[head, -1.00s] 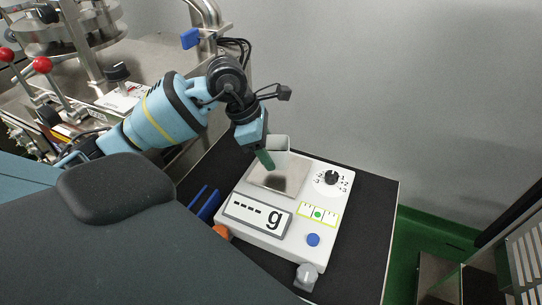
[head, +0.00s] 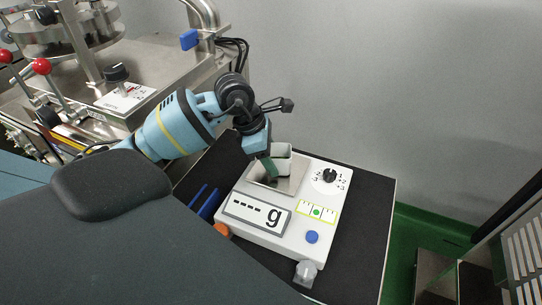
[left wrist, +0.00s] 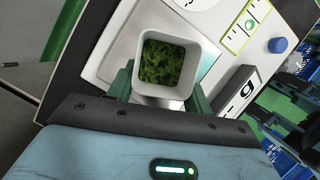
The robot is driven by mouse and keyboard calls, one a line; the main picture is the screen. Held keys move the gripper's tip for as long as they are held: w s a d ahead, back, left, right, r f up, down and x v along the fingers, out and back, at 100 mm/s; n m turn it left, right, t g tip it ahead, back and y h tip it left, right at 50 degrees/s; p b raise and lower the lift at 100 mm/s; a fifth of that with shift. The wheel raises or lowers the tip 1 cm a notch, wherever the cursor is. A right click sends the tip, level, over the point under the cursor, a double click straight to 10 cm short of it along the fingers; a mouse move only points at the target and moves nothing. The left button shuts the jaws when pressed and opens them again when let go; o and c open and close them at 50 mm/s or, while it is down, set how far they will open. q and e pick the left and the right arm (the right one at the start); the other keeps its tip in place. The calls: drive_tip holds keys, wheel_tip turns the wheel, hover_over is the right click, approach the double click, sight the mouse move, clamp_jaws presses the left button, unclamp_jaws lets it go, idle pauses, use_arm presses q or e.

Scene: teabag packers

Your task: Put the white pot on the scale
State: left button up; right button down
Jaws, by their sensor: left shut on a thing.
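The white pot (left wrist: 168,102), a square cup with green leaves in it, sits between the green fingers of my left gripper (left wrist: 160,88) in the left wrist view. In the head view, my left gripper (head: 270,167) is shut on the white pot (head: 281,151) at the back part of the scale's metal plate. The scale (head: 262,235) is white with a square plate, a dial and a display of dashes and "g". The pot is upright or nearly so; I cannot tell whether its base touches the plate. My right gripper is not in view.
The scale stands on a black table top (head: 362,240). Blue upright pieces (head: 206,203) and an orange item (head: 222,230) are at its left side. A metal machine (head: 150,65) with red knobs is at the back left. A grey wall is behind.

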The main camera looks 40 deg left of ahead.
use_arm(q)
drive_tip(key=shift+f, duration=0.25)
drive_tip(key=o, duration=1)
drive_tip(key=shift+r, duration=0.1)
drive_tip(key=shift+v, duration=3.95)
drive_tip(key=shift+d, duration=0.1)
